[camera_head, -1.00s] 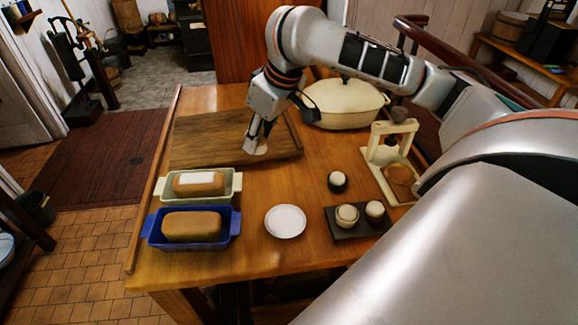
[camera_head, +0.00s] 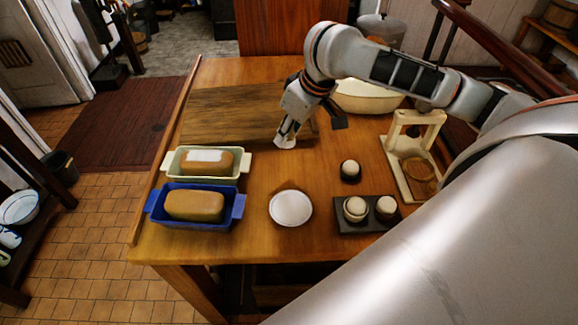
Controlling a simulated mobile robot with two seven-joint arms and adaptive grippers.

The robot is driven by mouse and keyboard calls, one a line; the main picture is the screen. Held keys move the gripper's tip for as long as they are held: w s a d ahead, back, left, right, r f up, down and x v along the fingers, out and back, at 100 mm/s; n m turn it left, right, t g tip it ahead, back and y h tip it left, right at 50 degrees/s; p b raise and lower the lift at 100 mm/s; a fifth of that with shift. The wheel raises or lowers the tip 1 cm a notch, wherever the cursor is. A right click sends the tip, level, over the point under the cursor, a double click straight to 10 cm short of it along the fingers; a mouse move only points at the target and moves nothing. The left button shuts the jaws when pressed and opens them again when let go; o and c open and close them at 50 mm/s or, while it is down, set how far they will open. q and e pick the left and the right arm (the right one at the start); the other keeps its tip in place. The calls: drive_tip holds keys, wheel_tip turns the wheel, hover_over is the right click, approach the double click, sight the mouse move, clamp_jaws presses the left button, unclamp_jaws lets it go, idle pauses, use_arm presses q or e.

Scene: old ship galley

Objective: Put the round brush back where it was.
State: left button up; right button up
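My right gripper (camera_head: 288,132) is low over the front right part of the wooden board, pointing down. Its fingers are close together around a small pale thing, which I take to be the round brush (camera_head: 286,142); the fingers hide most of it. I cannot tell whether it touches the board or table. A cream wooden stand (camera_head: 397,165) with a ring at its base is to the right of the gripper. A dark tray (camera_head: 372,228) at the front right bears two round pale-topped pieces, and a similar dark piece (camera_head: 350,171) stands behind it. My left gripper is not in view.
A white plate (camera_head: 291,207) lies front centre. A blue loaf tin (camera_head: 235,207) and a pale green one (camera_head: 240,168), each with a loaf, are at left. Behind are the board (camera_head: 225,110) and a cream casserole (camera_head: 365,98). The front table edge is clear.

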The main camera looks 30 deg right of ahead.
wheel_tip(320, 180, down, 12)
drive_tip(key=shift+f, duration=0.2)
idle(0.4)
drive_tip(key=o, duration=1)
drive_tip(key=shift+f, duration=0.1)
drive_tip(key=v, duration=1.2)
drive_tip(key=shift+d, duration=0.1)
